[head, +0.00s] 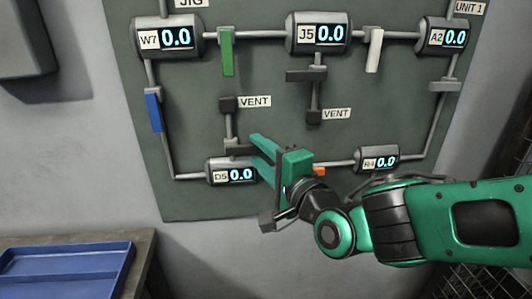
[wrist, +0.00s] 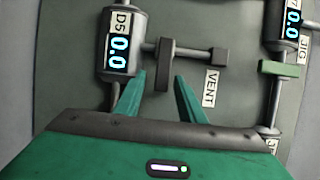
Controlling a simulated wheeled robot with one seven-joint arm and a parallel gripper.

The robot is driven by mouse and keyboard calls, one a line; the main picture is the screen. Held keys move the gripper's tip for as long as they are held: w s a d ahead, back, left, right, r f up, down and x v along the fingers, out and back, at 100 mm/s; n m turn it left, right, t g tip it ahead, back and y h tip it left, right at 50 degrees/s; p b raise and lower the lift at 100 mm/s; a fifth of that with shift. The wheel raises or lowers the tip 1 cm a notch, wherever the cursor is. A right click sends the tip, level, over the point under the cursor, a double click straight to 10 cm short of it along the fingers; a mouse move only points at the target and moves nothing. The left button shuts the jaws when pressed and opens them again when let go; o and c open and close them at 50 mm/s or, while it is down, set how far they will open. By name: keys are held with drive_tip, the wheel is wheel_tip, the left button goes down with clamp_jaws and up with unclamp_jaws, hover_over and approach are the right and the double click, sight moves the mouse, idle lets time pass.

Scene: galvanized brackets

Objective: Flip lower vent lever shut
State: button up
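The lower vent lever (head: 240,150) is a dark grey bar on the short vent pipe above the D5 gauge (head: 231,172). It lies crosswise to that pipe, pointing right in the head view. In the wrist view the lever (wrist: 162,72) hangs down from the pipe, beside D5 (wrist: 121,45). My gripper (head: 256,143) is at its free end, partly hiding it in the head view. In the wrist view my gripper (wrist: 160,76) is open, with one green finger on each side of the lever and visible gaps between. Contact is not seen.
Another dark vent lever (head: 305,75) sits crosswise below J5 (head: 318,33). Green (head: 227,52), white (head: 374,50) and blue (head: 153,111) levers are on the other pipes. An orange piece (head: 319,172) shows behind my wrist. A blue tray (head: 65,273) stands lower left.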

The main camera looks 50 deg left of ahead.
drive_tip(key=s+d, duration=0.1)
drive_tip(key=d, duration=0.9)
drive_tip(key=shift+s+d, duration=0.15)
drive_tip(key=shift+d, duration=0.25)
